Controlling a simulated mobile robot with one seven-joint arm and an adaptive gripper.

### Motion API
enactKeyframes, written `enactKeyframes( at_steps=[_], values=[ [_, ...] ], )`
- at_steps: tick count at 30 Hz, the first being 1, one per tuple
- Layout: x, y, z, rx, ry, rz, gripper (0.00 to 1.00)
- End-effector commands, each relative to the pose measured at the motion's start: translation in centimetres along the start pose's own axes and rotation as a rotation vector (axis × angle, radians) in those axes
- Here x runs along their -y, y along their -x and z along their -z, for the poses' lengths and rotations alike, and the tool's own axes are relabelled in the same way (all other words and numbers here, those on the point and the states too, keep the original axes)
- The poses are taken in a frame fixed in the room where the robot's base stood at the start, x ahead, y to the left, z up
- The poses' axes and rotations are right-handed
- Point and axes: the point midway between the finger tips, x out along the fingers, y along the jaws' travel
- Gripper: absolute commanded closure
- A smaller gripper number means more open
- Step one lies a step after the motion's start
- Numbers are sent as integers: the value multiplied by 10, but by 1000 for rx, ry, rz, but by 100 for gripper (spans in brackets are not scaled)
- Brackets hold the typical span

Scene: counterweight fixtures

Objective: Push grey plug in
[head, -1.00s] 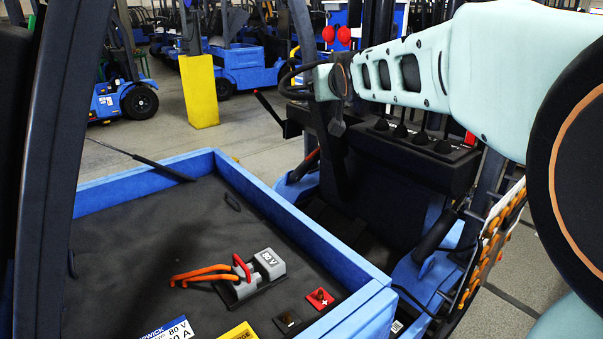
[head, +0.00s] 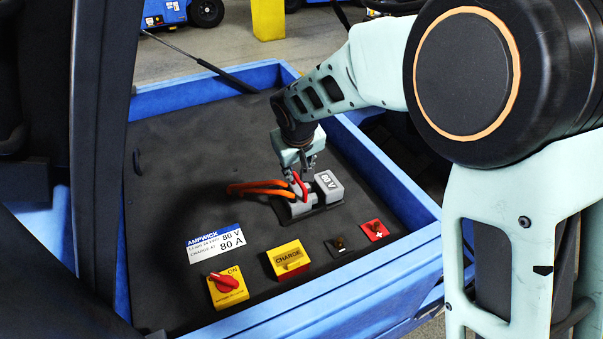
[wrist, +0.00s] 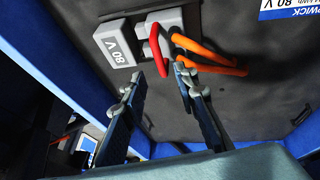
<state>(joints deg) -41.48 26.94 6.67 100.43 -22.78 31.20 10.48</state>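The grey plug (head: 299,208) lies on the dark panel, with orange cables (head: 255,187) leaving it to the left and a red handle (head: 300,186) on it. It also shows in the wrist view (wrist: 168,20). The grey socket block (head: 329,184) marked 80 V sits right beside the plug, also in the wrist view (wrist: 117,45). How deep the plug sits in the socket I cannot tell. My gripper (head: 307,170) hangs just above the plug and handle. In the wrist view my gripper (wrist: 160,82) is open, fingers apart and empty, with the red handle beyond the fingertips.
On the panel nearer the head camera are a red rotary switch (head: 224,282) on a yellow plate, a yellow CHARGE block (head: 289,260), a dark switch (head: 338,246) and a red terminal (head: 374,230). A raised blue rim (head: 385,172) borders the panel. The panel's far left is clear.

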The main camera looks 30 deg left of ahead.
Motion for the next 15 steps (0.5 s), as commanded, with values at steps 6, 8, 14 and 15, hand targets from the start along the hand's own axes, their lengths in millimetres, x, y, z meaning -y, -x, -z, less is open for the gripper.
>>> enactKeyframes(
  at_steps=[6,8,14,15],
  values=[
    [0,-37,0,2,0,0,73],
    [0,-45,0,1,0,0,73],
    [-1,-59,1,-1,-1,-1,73],
    [-1,-61,1,-2,-1,-1,73]
  ],
)
